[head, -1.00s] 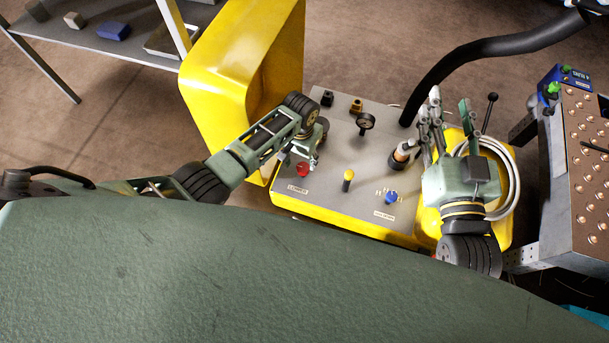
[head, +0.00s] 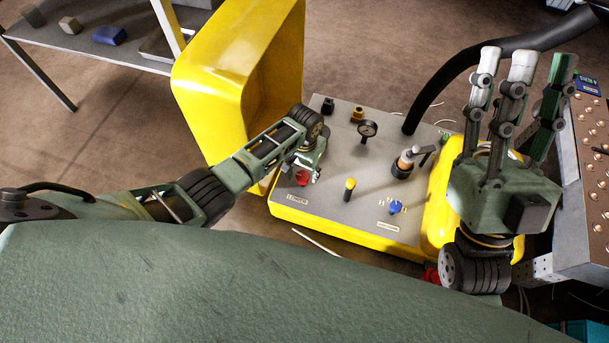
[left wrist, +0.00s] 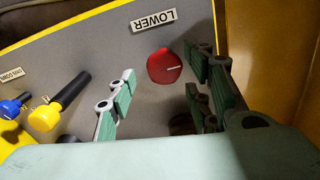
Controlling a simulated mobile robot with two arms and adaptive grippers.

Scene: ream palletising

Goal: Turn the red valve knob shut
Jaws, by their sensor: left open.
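The red valve knob (head: 302,178) is on the left front part of a grey panel (head: 330,212), partly covered by my left gripper in the head view.
A yellow housing (head: 205,85) stands behind my left arm. A black hose (head: 460,70) arches at the back right.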

